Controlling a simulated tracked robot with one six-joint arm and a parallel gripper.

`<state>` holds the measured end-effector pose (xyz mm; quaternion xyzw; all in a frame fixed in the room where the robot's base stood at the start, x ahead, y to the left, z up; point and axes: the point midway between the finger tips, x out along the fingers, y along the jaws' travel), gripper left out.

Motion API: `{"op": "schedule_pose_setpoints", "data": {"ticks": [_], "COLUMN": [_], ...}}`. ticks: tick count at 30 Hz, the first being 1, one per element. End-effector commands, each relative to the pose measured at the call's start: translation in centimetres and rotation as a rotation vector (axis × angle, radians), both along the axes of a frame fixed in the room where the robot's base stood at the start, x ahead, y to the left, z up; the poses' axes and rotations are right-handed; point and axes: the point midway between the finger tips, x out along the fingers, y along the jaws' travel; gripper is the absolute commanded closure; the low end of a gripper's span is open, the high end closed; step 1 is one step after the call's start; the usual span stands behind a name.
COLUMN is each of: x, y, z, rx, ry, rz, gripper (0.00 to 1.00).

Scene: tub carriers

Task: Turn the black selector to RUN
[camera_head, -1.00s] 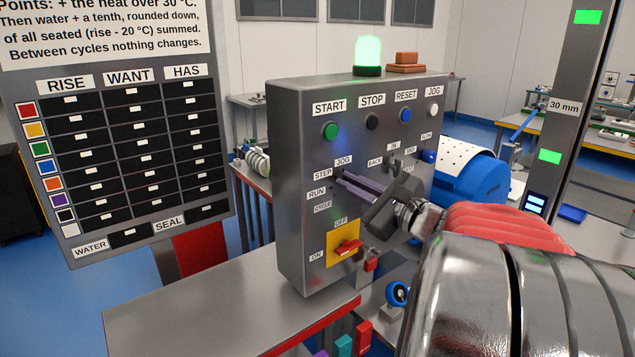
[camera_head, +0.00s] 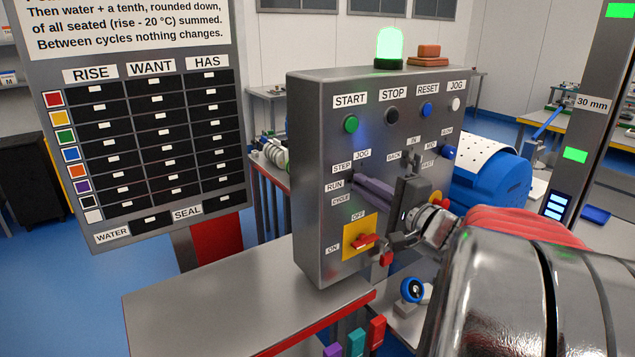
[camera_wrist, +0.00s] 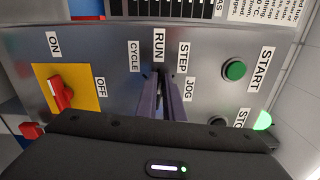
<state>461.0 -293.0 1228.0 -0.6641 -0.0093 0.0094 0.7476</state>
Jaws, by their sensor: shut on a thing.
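The grey control panel (camera_head: 315,210) carries the black selector (camera_wrist: 160,73), ringed by the labels CYCLE, RUN (camera_wrist: 158,45), STEP and JOG. My gripper (camera_head: 357,181) reaches the panel from the right in the head view, with its fingers at the selector. In the wrist view my gripper (camera_wrist: 159,80) has its two fingers close together, shut on the selector just below the RUN label. The fingers hide most of the selector, so I cannot tell which label it points to.
A red switch (camera_head: 363,241) on a yellow plate sits below the selector. START (camera_head: 351,124), STOP, RESET and JOG buttons run along the panel's top, under a lit green lamp (camera_head: 390,45). A board (camera_head: 150,225) with labelled columns stands to the left.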

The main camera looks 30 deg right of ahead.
Motion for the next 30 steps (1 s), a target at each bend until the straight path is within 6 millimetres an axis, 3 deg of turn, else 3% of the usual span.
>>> {"op": "schedule_pose_setpoints", "data": {"ticks": [9,22,23,30], "x": [0.01,0.00,0.00,0.01], "y": [0.30,0.34,0.36,0.20], "z": [-0.65,-0.77,-0.78,-0.59], "rx": [-0.106,-0.115,-0.115,-0.116], "ry": [0.002,0.004,0.004,0.001], "rz": [0.008,0.009,0.009,0.004], "gripper": [1.00,1.00,0.90,0.73]}}
